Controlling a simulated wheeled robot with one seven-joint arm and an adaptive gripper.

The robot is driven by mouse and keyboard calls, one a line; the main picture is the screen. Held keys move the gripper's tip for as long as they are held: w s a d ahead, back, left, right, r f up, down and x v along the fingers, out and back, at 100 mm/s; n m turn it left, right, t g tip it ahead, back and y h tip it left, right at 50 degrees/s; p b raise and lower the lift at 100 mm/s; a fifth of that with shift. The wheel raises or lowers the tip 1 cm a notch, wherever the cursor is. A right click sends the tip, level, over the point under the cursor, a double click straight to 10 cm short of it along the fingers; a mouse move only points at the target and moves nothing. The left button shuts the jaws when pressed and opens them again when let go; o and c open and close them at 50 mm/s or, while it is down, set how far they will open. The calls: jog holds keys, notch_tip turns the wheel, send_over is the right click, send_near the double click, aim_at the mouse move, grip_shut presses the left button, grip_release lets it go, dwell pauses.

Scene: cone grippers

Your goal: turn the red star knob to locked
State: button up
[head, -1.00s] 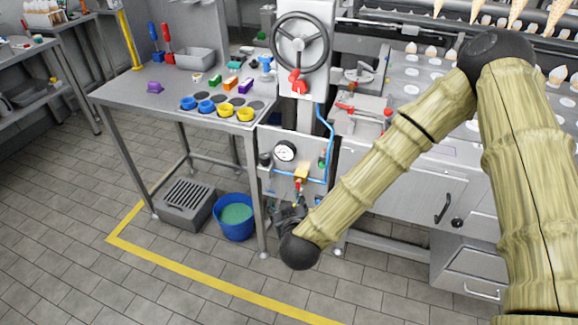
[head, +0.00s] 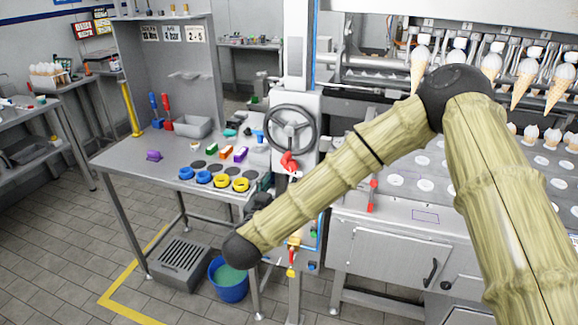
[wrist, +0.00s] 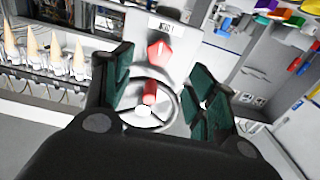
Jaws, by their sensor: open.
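A red knob (head: 289,161) sits on the grey column just below the dark handwheel (head: 291,128). In the wrist view a red pointed, star-like part (wrist: 159,50) shows beyond the fingers, under a small white label. My gripper (wrist: 165,76) is open, with green-padded fingers apart on either side of the red parts, and holds nothing. In the head view my gripper (head: 258,198) is small and dark, below the knob and partly hidden by my arm.
A steel table (head: 125,160) left of the column carries blue and yellow rings, coloured blocks and a grey bin (head: 192,127). A blue bucket (head: 229,281) stands on the floor beneath. The cone machine (head: 395,205) stands to the right, with cones hanging above it.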

aim_at(290, 168)
jog(key=p+x, duration=0.2)
jog(key=x, duration=0.7)
jog(key=shift+p, duration=0.35)
jog(key=shift+f, duration=0.1)
jog(key=c, duration=1)
